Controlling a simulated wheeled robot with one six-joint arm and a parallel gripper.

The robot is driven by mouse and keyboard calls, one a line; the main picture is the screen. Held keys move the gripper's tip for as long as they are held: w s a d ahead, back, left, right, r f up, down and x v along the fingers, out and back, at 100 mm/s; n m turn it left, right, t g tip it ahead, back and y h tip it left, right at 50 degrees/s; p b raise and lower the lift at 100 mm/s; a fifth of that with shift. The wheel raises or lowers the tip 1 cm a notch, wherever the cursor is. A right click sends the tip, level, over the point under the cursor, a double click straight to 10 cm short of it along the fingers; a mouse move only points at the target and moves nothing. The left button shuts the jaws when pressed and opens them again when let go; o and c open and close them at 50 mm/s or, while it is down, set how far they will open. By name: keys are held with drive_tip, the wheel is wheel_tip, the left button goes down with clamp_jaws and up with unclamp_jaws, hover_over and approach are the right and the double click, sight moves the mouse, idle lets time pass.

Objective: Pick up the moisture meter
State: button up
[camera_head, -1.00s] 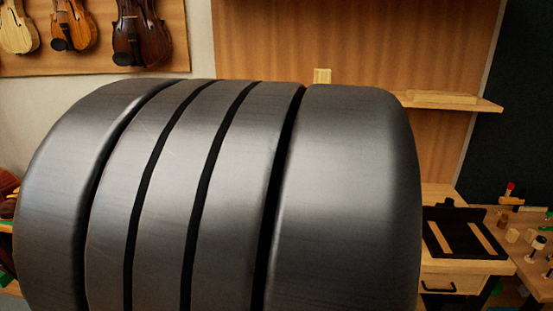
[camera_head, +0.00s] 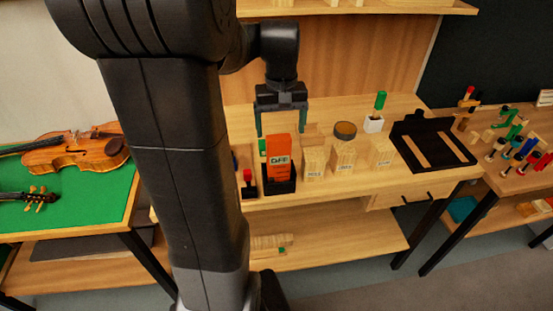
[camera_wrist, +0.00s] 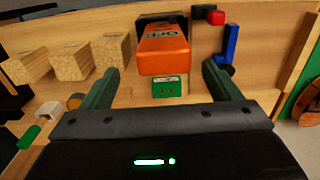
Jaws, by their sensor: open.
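The moisture meter (camera_head: 279,155) is an orange block with a dark label, standing upright in a black holder (camera_head: 279,186) on the wooden bench. My gripper (camera_head: 282,131) is open and empty, with its green fingers pointing down at the meter's top. In the wrist view the meter (camera_wrist: 163,50) shows between and beyond the fingertips of my gripper (camera_wrist: 160,74). No contact with it is visible. A small green block (camera_wrist: 167,87) with dark dots shows beside the meter's near end.
Several labelled wood blocks (camera_head: 313,163) stand right of the meter. A small red-topped tool (camera_head: 248,184) is close on its left. A round tin (camera_head: 345,131) and a black tray (camera_head: 432,145) lie farther right. A shelf (camera_head: 350,8) hangs above.

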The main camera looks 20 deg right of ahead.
sight(279, 137)
drive_tip(key=f, duration=0.6)
drive_tip(key=shift+a+f+p, duration=0.25)
drive_tip(key=shift+p, duration=0.15)
drive_tip(key=shift+s, duration=0.1)
drive_tip(key=shift+r, duration=0.1)
drive_tip(key=c, duration=1.5)
